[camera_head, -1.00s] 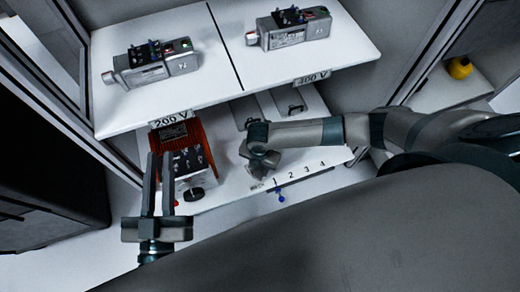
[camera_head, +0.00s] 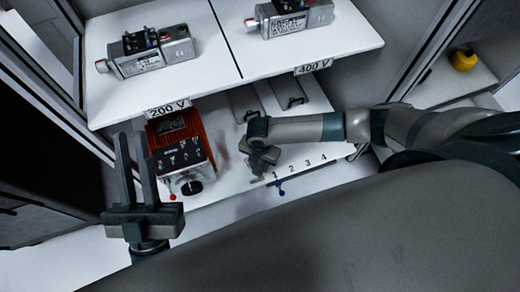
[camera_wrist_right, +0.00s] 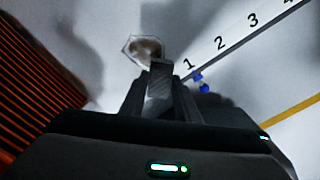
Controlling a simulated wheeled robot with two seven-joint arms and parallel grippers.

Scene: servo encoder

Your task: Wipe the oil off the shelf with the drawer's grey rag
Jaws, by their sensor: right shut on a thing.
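My right gripper (camera_head: 259,170) reaches in from the right, low over the lower shelf (camera_head: 230,180) and left of the number 1. In the right wrist view, this gripper (camera_wrist_right: 159,68) is shut on a grey textured piece (camera_wrist_right: 158,86), which looks like the grey rag. A small pale-brown patch with an angular outline (camera_wrist_right: 143,47) shows just beyond the fingertips; I cannot tell whether it is oil or cloth. My left gripper (camera_head: 131,138) is open and empty, in front of the shelf at left. The drawer cannot be made out for certain.
An orange-finned device (camera_head: 180,145) with a black knob stands on the lower shelf, left of my right gripper. Flat pieces with handles (camera_head: 292,100) lie behind. A blue pin (camera_head: 281,189) is at the shelf edge. Two grey units (camera_head: 152,52) (camera_head: 290,18) stand on the upper shelf.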

